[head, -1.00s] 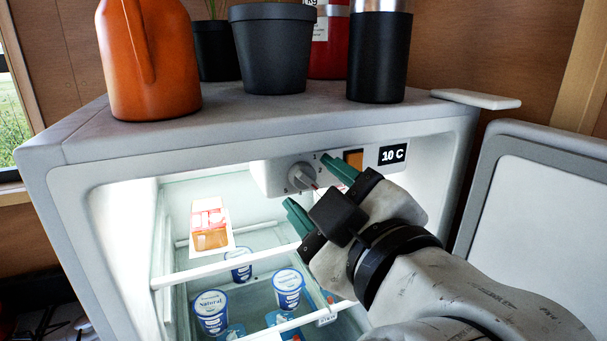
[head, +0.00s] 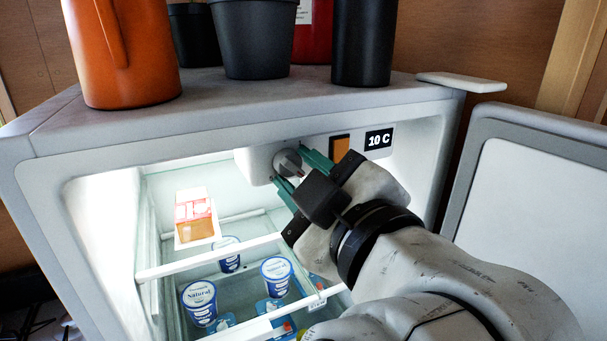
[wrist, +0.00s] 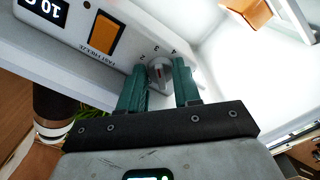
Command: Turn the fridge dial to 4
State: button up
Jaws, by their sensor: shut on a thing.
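The fridge dial (head: 288,162) is a round grey knob on the white control housing inside the open fridge's top. My gripper (head: 298,173) has one green finger on each side of the knob and is shut on it. In the wrist view the dial (wrist: 160,73) sits between the two green fingers of my gripper (wrist: 159,82). My fingers partly cover the knob in the head view.
An orange switch (head: 340,147) and a "10 C" display (head: 379,139) sit right of the dial. The fridge door (head: 540,210) stands open at right. Yoghurt tubs (head: 199,302) and a carton (head: 194,212) are inside. An orange jug (head: 120,55) and dark pots (head: 255,40) stand on top.

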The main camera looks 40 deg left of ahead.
jog(key=shift+f+m, duration=0.15)
jog(key=shift+m, duration=0.85)
jog(key=m, duration=0.3)
jog(key=shift+s+p, duration=0.1)
jog(key=shift+p, duration=0.2)
jog(key=shift+s+a+m+p, duration=0.1)
jog(key=shift+m+p, duration=0.55)
jog(key=shift+m, duration=1.25)
jog(key=o, duration=1)
